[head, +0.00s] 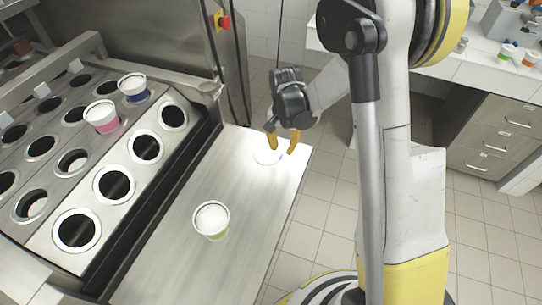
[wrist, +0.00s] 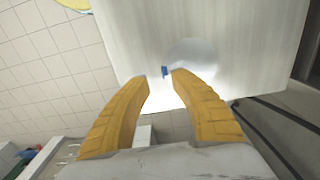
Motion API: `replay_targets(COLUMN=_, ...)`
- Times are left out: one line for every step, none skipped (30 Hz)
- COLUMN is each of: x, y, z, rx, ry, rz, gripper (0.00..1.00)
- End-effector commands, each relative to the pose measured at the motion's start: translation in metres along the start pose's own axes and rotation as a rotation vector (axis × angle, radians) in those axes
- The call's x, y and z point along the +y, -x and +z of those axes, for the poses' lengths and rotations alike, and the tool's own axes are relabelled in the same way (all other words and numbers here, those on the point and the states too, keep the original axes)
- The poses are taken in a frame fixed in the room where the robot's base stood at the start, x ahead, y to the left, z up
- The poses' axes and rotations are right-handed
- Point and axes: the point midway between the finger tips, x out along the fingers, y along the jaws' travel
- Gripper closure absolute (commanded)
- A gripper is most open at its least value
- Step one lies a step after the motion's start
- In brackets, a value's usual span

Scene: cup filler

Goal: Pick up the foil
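The foil (head: 266,158) is a pale round disc lying flat on the steel table near its far right corner. It shows in the wrist view as a faint shiny disc (wrist: 195,55) with a small blue tab at its edge. My gripper (head: 281,148) has yellow fingers and is above the table by the foil, partly covering it in the head view. In the wrist view the fingertips (wrist: 160,75) are apart, and the blue tab shows in the gap between them. Nothing is visibly held. I cannot tell whether the fingers touch the tab.
A white cup with a green band (head: 211,220) stands on the steel table (head: 180,262). A pink-banded cup (head: 102,117) and a blue-banded cup (head: 133,87) sit in the filler's tray of round holes (head: 92,200). A white counter with drawers (head: 490,130) stands at right.

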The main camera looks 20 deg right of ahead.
Motion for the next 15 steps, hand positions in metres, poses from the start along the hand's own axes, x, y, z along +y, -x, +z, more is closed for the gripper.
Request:
replay_targets(x=0.000, y=-0.005, z=0.000, rx=0.000, ry=0.000, rz=0.000, gripper=0.72)
replay_targets(x=-0.001, y=-0.007, z=-0.001, rx=0.000, ry=0.000, rz=0.000, gripper=0.72)
replay_targets(x=-0.001, y=-0.011, z=-0.001, rx=0.000, ry=0.000, rz=0.000, gripper=0.72)
replay_targets(x=-0.002, y=-0.015, z=-0.002, rx=0.000, ry=0.000, rz=0.000, gripper=0.72)
replay_targets(x=-0.002, y=-0.020, z=-0.002, rx=0.000, ry=0.001, rz=0.000, gripper=0.72)
replay_targets(x=-0.003, y=-0.027, z=-0.003, rx=0.000, ry=0.001, rz=0.000, gripper=0.72)
replay_targets(x=-0.004, y=-0.032, z=-0.004, rx=0.000, ry=0.001, rz=0.000, gripper=0.72)
replay_targets(x=-0.005, y=-0.038, z=-0.005, rx=0.000, ry=0.001, rz=0.000, gripper=0.72)
replay_targets(x=-0.004, y=-0.043, z=-0.004, rx=0.000, ry=0.000, rz=0.000, gripper=0.72)
replay_targets(x=-0.004, y=-0.047, z=-0.004, rx=0.000, ry=0.000, rz=0.000, gripper=0.72)
replay_targets(x=-0.004, y=-0.050, z=-0.004, rx=0.000, ry=0.001, rz=0.000, gripper=0.72)
replay_targets(x=-0.004, y=-0.052, z=-0.004, rx=0.000, ry=0.001, rz=0.000, gripper=0.72)
replay_targets(x=-0.004, y=-0.053, z=-0.004, rx=0.000, ry=0.001, rz=0.000, gripper=0.72)
replay_targets(x=-0.004, y=-0.053, z=-0.004, rx=0.000, ry=0.001, rz=0.000, gripper=0.72)
replay_targets(x=-0.004, y=-0.052, z=-0.004, rx=0.000, ry=0.001, rz=0.000, gripper=0.72)
